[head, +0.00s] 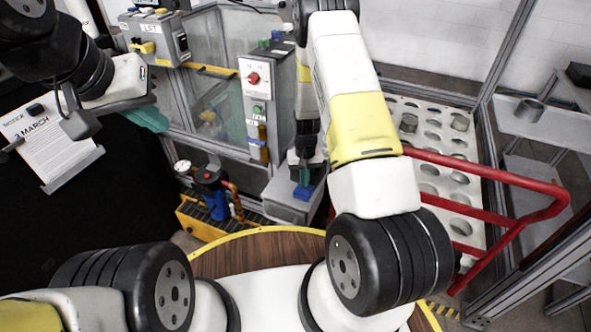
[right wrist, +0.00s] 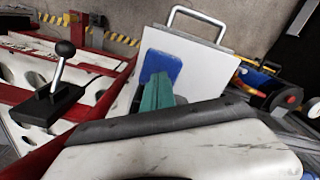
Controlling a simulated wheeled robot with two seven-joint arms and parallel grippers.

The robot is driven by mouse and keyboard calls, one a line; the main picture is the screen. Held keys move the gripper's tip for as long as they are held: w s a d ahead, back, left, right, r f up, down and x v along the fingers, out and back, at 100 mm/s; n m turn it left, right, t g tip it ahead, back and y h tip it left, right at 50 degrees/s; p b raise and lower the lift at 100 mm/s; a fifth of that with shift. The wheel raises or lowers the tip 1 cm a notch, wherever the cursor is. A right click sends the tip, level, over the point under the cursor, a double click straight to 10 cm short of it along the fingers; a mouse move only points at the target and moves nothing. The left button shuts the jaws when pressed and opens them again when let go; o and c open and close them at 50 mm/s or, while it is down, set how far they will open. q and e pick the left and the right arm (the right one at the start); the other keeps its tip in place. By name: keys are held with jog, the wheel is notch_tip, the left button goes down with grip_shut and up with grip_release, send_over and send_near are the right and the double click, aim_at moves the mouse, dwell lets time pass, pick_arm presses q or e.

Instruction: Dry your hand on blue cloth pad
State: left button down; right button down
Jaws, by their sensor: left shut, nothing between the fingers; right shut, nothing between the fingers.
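The blue cloth pad (right wrist: 161,64) lies on a white box top with a metal handle. In the head view a bit of the blue pad (head: 303,193) shows just below my right gripper (head: 305,174). My right gripper's teal fingers (right wrist: 157,92) are closed together, empty, and point at the pad. They overlap its lower edge in the right wrist view; I cannot tell whether they touch it. My left gripper (head: 148,117), with teal fingers, is shut and empty at the left, well away from the pad.
A red rail (head: 490,188) and a perforated white panel (head: 432,135) stand right of my right arm. A control box with a red switch (head: 254,78) stands behind the gripper. A black lever (right wrist: 62,60) shows at left in the wrist view. A paper sheet (head: 50,145) is at left.

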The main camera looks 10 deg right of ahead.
jog(key=shift+f, duration=0.1)
jog(key=shift+f, duration=0.65)
jog(key=shift+f, duration=0.1)
dwell(0.9)
jog(key=shift+r, duration=3.55)
jog(key=shift+r, duration=0.1)
